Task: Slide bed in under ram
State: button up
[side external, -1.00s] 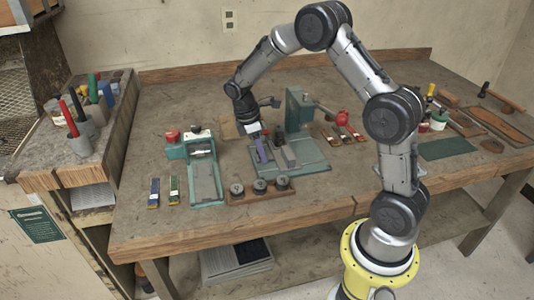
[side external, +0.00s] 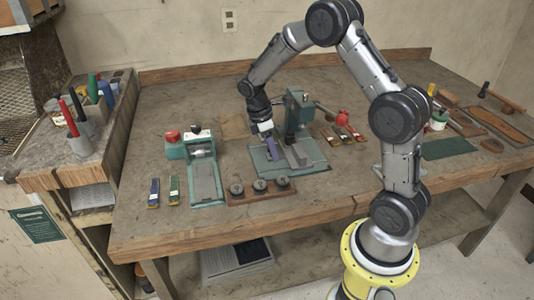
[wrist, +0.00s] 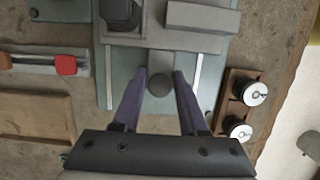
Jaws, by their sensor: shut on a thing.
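The press (side external: 297,105) is green, with an upright column and a flat base plate (side external: 312,166). Its grey bed (side external: 297,155) lies on the base in front of the column. In the wrist view the bed (wrist: 170,38) is a wide grey plate with a raised block at right, between pale rails. A dark round part, seemingly the ram (wrist: 122,12), overlaps the bed's far left portion there; the height gap cannot be told. My gripper (wrist: 160,80) has purple fingers shut on the bed's round grey knob (wrist: 160,86). The gripper (side external: 271,153) is left of the bed in the side view.
A second green device (side external: 205,175) stands to the left. The press's red lever knob (side external: 342,117) sticks out right. Small coloured packets lie nearby.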

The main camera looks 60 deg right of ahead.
aim_at(286, 153)
jog(key=shift+s+d+r, duration=0.1)
jog(key=shift+s+d, duration=1.3)
jog(key=o, duration=0.8)
jog(key=shift+r, duration=3.15)
jog(key=shift+a, duration=0.1)
jog(key=shift+w+a, duration=4.2)
jog(key=shift+w, duration=0.05)
